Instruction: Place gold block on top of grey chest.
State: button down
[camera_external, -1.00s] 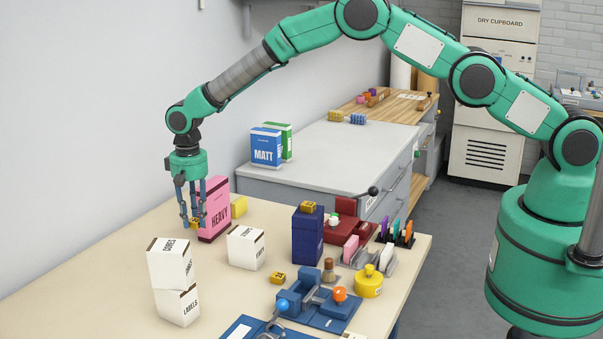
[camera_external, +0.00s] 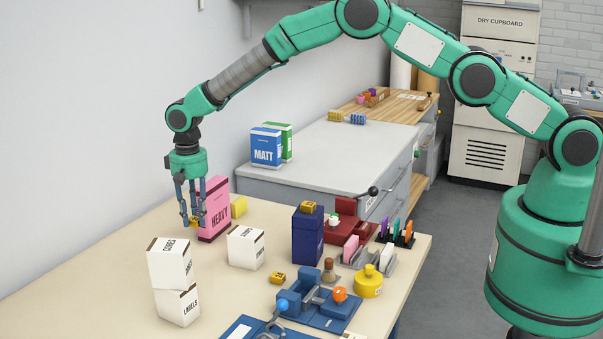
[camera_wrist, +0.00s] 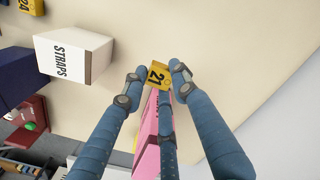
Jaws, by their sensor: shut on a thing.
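My gripper (camera_external: 191,222) is shut on a gold block (camera_wrist: 157,77) marked 21, low at the left part of the cream table. The block also shows small between the fingers in the external view (camera_external: 195,221). It is close beside the pink HEAVY box (camera_external: 215,212); I cannot tell if they touch. The grey chest (camera_external: 335,150), with drawers, stands behind the table, to the right of my gripper. Another gold block (camera_external: 308,206) sits on a navy box (camera_external: 307,238), and one more gold block (camera_external: 278,278) lies on the table.
Blue and green boxes (camera_external: 266,147) stand on the chest's left part; the rest of its top is mostly clear. White STRAPS box (camera_wrist: 72,58), stacked white boxes (camera_external: 171,265), a yellow block (camera_external: 239,206) and a red press (camera_external: 346,222) are on the table.

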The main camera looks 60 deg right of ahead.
notch_tip(320, 180, up, 10)
jog(key=r, duration=0.1)
jog(key=s+d+b, duration=0.2)
jog(key=s+d, duration=0.1)
jog(key=d, duration=2.7)
jog(key=s+d+b, duration=0.1)
jog(key=s+d, duration=0.7)
jog(key=d, duration=0.5)
jog(key=s+d+b, duration=0.1)
jog(key=s+d, duration=0.7)
jog(key=d, duration=0.5)
jog(key=s+d+b, duration=0.1)
jog(key=s+d, duration=0.7)
jog(key=d, duration=0.5)
notch_tip(320, 180, down, 20)
jog(key=shift+w+d, duration=0.1)
jog(key=shift+w, duration=0.05)
send_over(348, 183)
jog(key=shift+f, duration=0.8)
